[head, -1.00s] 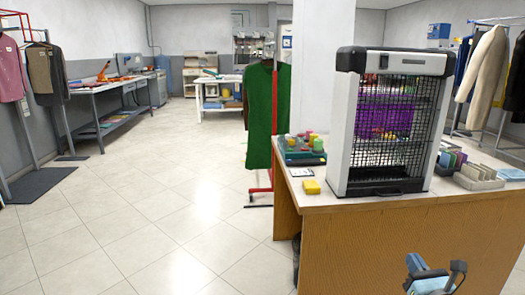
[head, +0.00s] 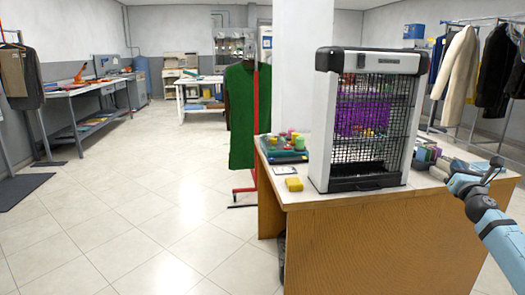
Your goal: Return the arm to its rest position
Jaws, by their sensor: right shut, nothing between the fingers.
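My right gripper (head: 490,172) shows at the right edge of the head view, on a blue arm that comes in from the lower right. It is in front of the right end of the wooden counter (head: 370,240), in the picture overlapping small items there. It is shut and holds nothing. My left gripper and arm are not in view.
A green garment (head: 243,115) hangs on a red stand behind.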

